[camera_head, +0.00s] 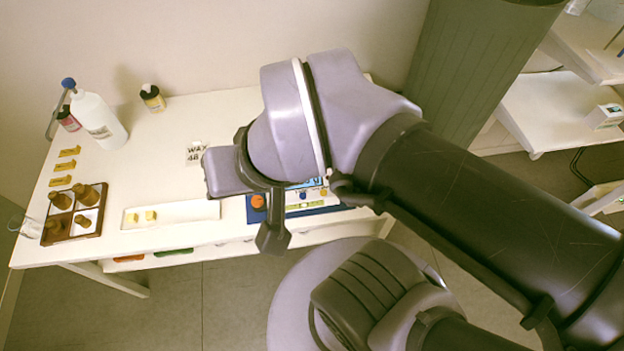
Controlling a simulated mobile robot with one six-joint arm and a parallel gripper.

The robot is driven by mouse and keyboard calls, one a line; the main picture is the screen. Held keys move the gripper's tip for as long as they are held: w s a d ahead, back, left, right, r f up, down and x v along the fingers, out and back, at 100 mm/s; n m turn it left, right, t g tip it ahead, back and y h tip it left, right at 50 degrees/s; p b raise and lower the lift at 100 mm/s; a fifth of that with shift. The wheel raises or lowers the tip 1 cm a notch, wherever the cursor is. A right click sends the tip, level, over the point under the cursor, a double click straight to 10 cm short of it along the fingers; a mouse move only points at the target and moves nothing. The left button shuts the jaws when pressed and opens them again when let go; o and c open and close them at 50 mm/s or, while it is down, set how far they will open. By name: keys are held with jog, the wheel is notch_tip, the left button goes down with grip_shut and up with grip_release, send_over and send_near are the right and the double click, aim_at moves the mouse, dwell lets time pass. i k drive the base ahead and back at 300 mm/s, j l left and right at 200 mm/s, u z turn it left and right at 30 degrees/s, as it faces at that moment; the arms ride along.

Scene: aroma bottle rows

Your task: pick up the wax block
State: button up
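Two small yellow blocks, which look like wax, sit on a long white tray (190,212) near the table's front edge. The left wax block (134,218) and the right wax block (151,215) are close together at the tray's left end. My gripper (271,237) is to the right of the tray, above the table's front part.
A brown divided box (73,236) with several amber bottles stands left of the tray. A white bottle (98,121), a dark bottle (152,98) and several yellow pieces (65,166) are behind. A printed card (195,153) lies mid-table.

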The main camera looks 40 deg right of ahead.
aim_at(150, 216)
jog(key=i+j+z, duration=0.15)
jog(key=j+z, duration=0.15)
jog(key=i+j+z, duration=0.1)
jog(key=j+z, duration=0.5)
jog(key=i+j, duration=0.05)
jog(key=j, duration=0.05)
